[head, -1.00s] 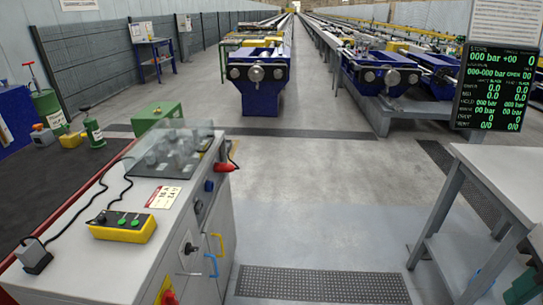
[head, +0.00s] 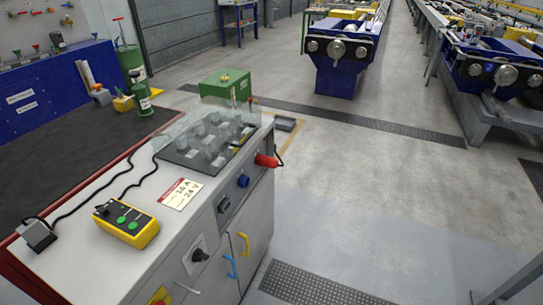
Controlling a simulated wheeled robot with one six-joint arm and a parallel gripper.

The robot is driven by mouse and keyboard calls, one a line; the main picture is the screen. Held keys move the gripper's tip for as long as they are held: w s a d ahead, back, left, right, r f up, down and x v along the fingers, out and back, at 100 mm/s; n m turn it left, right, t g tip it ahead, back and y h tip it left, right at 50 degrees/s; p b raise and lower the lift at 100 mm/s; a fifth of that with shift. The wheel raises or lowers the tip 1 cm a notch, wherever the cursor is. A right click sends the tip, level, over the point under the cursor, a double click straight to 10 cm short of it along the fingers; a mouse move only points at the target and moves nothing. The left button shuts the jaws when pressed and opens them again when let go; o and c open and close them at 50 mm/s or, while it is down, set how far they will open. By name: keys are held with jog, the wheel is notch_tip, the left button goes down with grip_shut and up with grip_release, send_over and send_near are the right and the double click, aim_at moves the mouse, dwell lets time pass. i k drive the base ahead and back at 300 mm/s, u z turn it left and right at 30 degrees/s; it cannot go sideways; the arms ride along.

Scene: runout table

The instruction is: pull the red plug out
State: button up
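The red plug (head: 266,160) sticks out from the upper right side of the grey control cabinet (head: 110,262), near the far end of its top. A dark cable runs from its outer end. Its inner end meets the cabinet side, and I cannot tell how deep it sits. A blue round fitting (head: 243,181) is on the cabinet side, lower and left of the plug. My gripper is not in view.
A yellow control box (head: 127,226) with green buttons and a grey plug block (head: 38,236) lie on the cabinet top. A clear cover (head: 205,135) stands at its far end. A green box (head: 225,87) is behind. The floor (head: 350,190) to the right is clear.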

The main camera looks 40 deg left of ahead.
aim_at(267, 162)
jog(key=u, duration=0.45)
jog(key=i, duration=0.75)
jog(key=u, duration=1)
jog(key=i, duration=0.3)
jog(key=u, duration=0.15)
